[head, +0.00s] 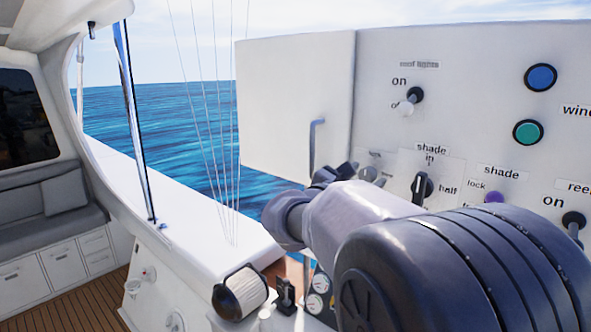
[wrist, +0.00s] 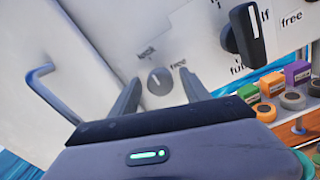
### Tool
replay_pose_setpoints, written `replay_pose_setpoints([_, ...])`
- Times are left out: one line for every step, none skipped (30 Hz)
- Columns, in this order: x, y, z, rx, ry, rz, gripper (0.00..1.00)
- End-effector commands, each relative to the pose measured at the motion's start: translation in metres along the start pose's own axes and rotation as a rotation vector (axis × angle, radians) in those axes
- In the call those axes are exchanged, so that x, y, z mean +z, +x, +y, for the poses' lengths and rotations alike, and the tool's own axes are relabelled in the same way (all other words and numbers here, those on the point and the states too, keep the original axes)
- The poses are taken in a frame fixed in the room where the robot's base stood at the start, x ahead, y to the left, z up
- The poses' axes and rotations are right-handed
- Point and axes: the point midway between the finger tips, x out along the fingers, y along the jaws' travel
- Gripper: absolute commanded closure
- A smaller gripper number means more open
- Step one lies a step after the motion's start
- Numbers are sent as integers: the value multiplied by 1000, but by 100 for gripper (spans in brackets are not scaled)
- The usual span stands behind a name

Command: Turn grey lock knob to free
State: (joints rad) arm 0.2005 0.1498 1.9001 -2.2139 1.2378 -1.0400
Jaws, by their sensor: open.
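The grey lock knob (wrist: 159,80) is a small round knob with a pale pointer mark on a white panel. A blurred label sits at its upper left and "free" at its right; the pointer's exact direction is hard to read. It also shows in the head view (head: 369,173), partly hidden by my gripper. My gripper (head: 338,172) is open in front of the panel. In the wrist view my gripper (wrist: 159,76) has one finger on each side of the knob in the picture, with visible gaps. I cannot tell whether the tips reach its depth.
A blue-grey bar handle (head: 316,143) stands out from the white hatch door (head: 290,105) at the left. A black shade selector (head: 421,187) is right of the grey knob, then a purple knob (head: 494,197). Coloured boxes (wrist: 297,72) and rings (wrist: 293,101) sit on a shelf.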

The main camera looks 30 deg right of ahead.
Motion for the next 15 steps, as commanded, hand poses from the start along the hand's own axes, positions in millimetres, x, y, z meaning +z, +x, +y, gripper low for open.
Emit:
replay_pose_setpoints([0,4,0,-1,0,0,45])
replay_pose_setpoints([0,6,0,0,0,0,45])
replay_pose_setpoints([0,8,0,1,0,0,45])
replay_pose_setpoints([0,8,0,1,0,0,45])
replay_pose_setpoints([0,9,0,1,0,0,45])
replay_pose_setpoints([0,9,0,1,0,0,45])
replay_pose_setpoints([0,9,0,1,1,0,45])
replay_pose_setpoints([0,9,0,1,1,0,45])
replay_pose_setpoints([0,9,0,1,0,0,45])
replay_pose_setpoints([0,9,0,1,1,0,45])
replay_pose_setpoints([0,9,0,1,1,0,47])
replay_pose_setpoints([0,9,0,1,1,0,55])
replay_pose_setpoints([0,8,0,1,1,0,61])
replay_pose_setpoints([0,8,0,1,1,0,67])
replay_pose_setpoints([0,8,0,1,1,0,75])
